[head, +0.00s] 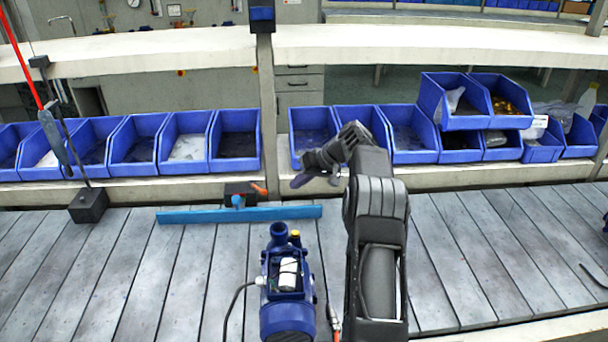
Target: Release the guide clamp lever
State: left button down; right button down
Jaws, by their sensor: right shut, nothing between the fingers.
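The guide clamp is a dark block (233,188) behind the conveyor's blue guide rail (250,214). Its small orange lever (259,189) sticks out to the right and slopes slightly, and a blue knob (238,201) sits at the front of the block. My right gripper (299,181) is shut and empty. It appears a little to the right of the orange lever, with a visible gap between them in the picture. My right arm reaches up from the bottom and bends left toward the rail. My left gripper is not in view.
A blue pump (287,318) with a black cable stands on the grey slatted conveyor (468,255), just left of my arm. Blue bins (236,145) line the shelf behind. A black block (88,205) with a rod stands at left. The right of the conveyor is mostly clear.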

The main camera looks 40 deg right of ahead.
aim_at(258, 188)
jog(key=p+x, duration=0.1)
jog(key=x, duration=0.2)
jog(key=shift+w+a+f, duration=0.15)
jog(key=shift+w+f, duration=0.05)
jog(key=shift+w, duration=0.05)
jog(key=w+a, duration=0.1)
jog(key=w+a+p, duration=0.1)
jog(key=a, duration=0.1)
jog(key=shift+w+a+r+p, duration=0.1)
jog(key=shift+r+p, duration=0.05)
jog(key=shift+p, duration=0.15)
jog(key=shift+w+a, duration=0.15)
